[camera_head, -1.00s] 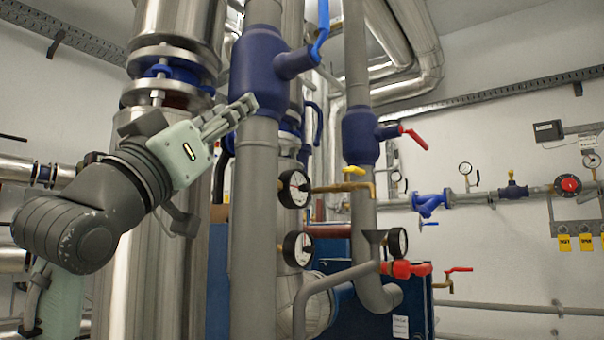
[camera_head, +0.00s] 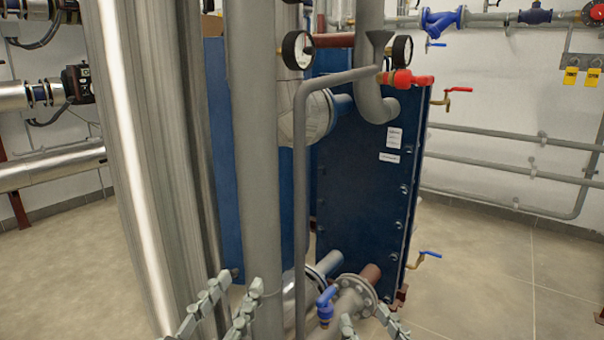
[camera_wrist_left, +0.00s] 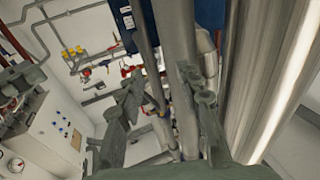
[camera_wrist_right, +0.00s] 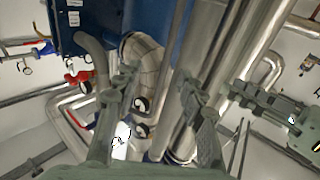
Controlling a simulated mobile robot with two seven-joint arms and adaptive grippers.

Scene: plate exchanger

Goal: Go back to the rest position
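My left gripper (camera_head: 240,284) is at the bottom of the head view, its two grey fingers pointing up and apart, empty. The same spread fingers show in the left wrist view (camera_wrist_left: 157,78). My right gripper (camera_head: 364,315) is at the bottom edge, right of the left one, with only its fingertips visible. In the right wrist view its fingers (camera_wrist_right: 155,78) are apart with nothing between them. My arms behind the fingers are out of the head view.
A grey vertical pipe (camera_head: 251,150) and a wide shiny pipe (camera_head: 135,150) stand ahead. The blue plate exchanger (camera_head: 362,200) is right of them, with a blue-handled valve (camera_head: 326,304) low in front. Open floor (camera_head: 500,270) lies at the right.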

